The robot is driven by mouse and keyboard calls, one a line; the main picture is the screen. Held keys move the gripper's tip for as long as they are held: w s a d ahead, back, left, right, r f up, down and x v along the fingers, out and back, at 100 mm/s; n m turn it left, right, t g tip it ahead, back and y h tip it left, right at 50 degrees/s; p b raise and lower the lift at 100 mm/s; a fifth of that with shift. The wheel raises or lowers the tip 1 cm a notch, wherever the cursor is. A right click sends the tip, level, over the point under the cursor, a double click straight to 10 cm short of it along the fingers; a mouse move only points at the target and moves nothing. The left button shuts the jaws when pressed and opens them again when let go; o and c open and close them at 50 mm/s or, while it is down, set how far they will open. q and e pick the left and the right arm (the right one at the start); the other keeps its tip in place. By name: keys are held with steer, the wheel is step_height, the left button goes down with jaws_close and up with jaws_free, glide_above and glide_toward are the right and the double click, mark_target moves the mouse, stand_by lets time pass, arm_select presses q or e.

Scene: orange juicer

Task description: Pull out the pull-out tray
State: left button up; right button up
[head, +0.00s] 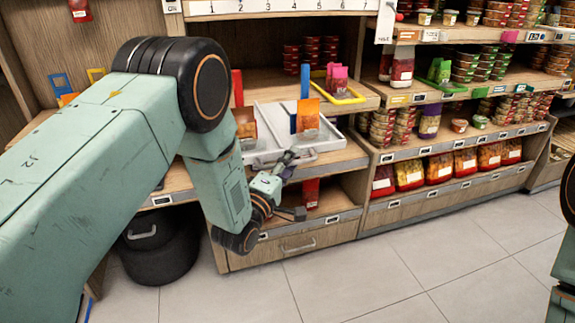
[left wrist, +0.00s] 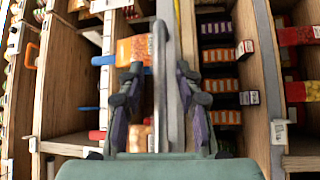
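The pull-out tray (head: 328,141) is light grey, set in the middle shelf of the wooden unit, with packets standing on it. Its handle (head: 312,153) runs along the front edge. My left gripper (head: 290,166) is at the handle, partly hidden by its own wrist. In the left wrist view, a grey handle bar (left wrist: 160,75) runs between the two fingers of my left gripper (left wrist: 160,82). The fingers are apart, one on each side, with visible gaps to the bar. My right gripper is not in view; only part of my right arm shows at the right edge.
An orange packet (head: 308,108) and a blue upright divider (head: 305,80) stand on the tray. A yellow-rimmed tray (head: 350,98) sits behind. Below is a wooden drawer (head: 300,247). A black bin (head: 158,245) stands at lower left. The tiled floor in front is clear.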

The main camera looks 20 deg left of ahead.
arm_select(q)
steer(key=v, duration=1.2)
steer(key=shift+d, duration=0.1)
steer(key=s+a+f+m+g+y, duration=0.1)
steer(key=s+f+m+g, duration=0.45)
steer(key=f, duration=0.35)
steer(key=s+a+f+m+g+y, duration=0.1)
steer(key=s+f+m+g+y, duration=0.1)
steer(key=s+f+m+g, duration=0.5)
steer(key=s+f+g, duration=0.3)
steer(key=s, duration=0.8)
steer(key=s+f+m+g+y, duration=0.1)
steer(key=s+f+g, duration=0.2)
steer(key=s, duration=0.7)
steer(key=shift+s+a+f, duration=0.3)
steer(key=shift+s+f, duration=0.1)
steer(key=shift+f, duration=0.4)
steer(key=shift+g, duration=0.25)
